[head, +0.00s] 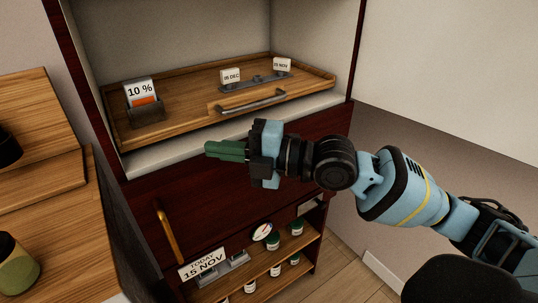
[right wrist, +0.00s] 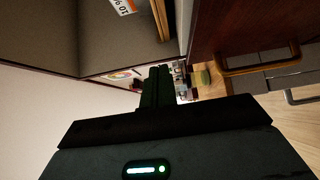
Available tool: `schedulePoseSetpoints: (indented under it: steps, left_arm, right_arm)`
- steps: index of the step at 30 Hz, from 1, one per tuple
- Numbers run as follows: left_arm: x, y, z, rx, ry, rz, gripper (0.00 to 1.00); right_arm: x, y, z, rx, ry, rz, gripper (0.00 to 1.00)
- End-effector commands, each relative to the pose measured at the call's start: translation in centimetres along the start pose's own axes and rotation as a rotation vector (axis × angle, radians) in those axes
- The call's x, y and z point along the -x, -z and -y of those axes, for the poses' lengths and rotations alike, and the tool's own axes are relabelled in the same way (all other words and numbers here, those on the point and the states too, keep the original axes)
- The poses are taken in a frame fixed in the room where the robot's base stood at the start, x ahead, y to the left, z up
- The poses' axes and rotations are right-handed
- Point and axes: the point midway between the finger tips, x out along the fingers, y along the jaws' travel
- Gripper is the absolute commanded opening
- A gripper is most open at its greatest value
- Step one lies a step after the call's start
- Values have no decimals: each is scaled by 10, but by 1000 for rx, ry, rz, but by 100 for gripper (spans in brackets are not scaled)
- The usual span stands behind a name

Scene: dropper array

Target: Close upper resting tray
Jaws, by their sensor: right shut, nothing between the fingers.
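The upper resting tray (head: 190,117) is a shallow wooden tray in the upper opening of a dark red cabinet. Its metal handle (head: 253,101) is on the front side, and the tray lies just above the white shelf edge (head: 165,160). My right gripper (head: 208,149) is in front of the cabinet, below and left of the handle. Its green fingers are shut and empty, pointing left, and I see no contact with the tray. In the right wrist view the closed fingers (right wrist: 160,75) point away from the camera. My left gripper is out of view.
The tray carries a 10 % card holder (head: 145,105) and date cards on a metal bar (head: 262,80). Below are a cabinet door handle (head: 167,232), a "TODAY 15 NOV" sign (head: 203,265) and several small bottles on open shelves. A wooden counter (head: 60,235) stands at the left.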

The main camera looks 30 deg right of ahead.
Motion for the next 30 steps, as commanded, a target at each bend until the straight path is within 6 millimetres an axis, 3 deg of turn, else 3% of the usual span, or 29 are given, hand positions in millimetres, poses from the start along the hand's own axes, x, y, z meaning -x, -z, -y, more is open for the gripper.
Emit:
schedulePoseSetpoints:
  steps: [3,10,15,30]
  left_arm:
    - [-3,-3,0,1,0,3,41]
    - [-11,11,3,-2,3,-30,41]
    - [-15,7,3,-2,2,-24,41]
    - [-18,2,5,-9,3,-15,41]
  right_arm:
    - [17,-1,4,0,5,1,0]
    - [44,-1,3,0,5,1,0]
    - [60,-1,3,1,4,1,0]
    - [76,0,0,-1,0,-1,0]
